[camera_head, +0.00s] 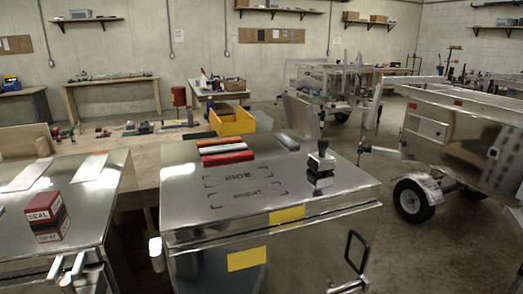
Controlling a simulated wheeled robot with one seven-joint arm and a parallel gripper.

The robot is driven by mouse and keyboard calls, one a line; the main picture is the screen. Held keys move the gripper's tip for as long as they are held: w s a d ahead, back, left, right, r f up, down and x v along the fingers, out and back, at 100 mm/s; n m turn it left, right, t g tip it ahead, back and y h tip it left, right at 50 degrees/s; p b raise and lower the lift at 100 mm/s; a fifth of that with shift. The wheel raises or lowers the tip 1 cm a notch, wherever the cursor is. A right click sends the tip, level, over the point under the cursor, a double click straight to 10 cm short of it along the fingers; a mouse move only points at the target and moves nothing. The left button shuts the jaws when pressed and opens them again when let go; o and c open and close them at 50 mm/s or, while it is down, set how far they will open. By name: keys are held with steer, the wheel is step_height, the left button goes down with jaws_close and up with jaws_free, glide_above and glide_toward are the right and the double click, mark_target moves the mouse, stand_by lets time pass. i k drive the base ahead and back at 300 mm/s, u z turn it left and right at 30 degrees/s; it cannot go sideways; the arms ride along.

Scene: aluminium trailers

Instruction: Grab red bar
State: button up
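The red bar (228,158) lies flat on the shiny metal lid of the middle trailer box (290,195), toward its back left. It is the nearest of a short row of bars. A white bar (223,149) lies just behind it, then an orange-red bar (217,142) and a dark bar at the back. The bars lie close together, roughly parallel.
A black and silver upright object (320,168) stands on the lid to the right of the bars. A red and white SEAL box (46,214) stands on the left metal box. A yellow bin (232,121) is behind. Another trailer (430,130) stands right, with open floor between.

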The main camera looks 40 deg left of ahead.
mark_target(238, 155)
steer(key=u, duration=0.7)
steer(key=i, duration=0.9)
steer(key=u, duration=0.9)
